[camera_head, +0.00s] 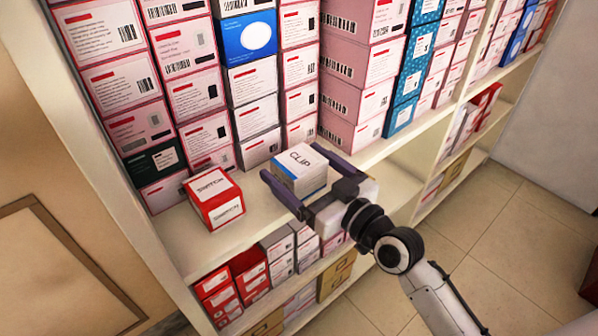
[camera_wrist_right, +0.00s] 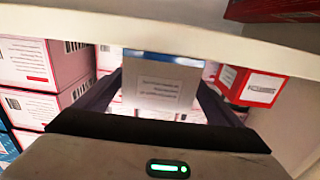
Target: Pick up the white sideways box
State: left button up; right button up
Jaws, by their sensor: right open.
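In the right wrist view the white box (camera_wrist_right: 163,88) stands between the two dark fingers (camera_wrist_right: 157,92). I cannot tell whether either finger touches it. My left gripper is not in view.
A red and white "SWITCH" box (camera_head: 214,201) stands just left of the white box. Tall stacks of pink boxes (camera_head: 197,97) and blue boxes rise behind. The shelf to the right of the gripper is clear.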

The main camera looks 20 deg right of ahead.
aim_at(287, 156)
jog(key=x, duration=0.3)
jog(key=shift+w, duration=0.4)
jog(key=shift+w+a, duration=0.1)
jog(key=shift+w, duration=0.05)
jog(key=c, duration=1.2)
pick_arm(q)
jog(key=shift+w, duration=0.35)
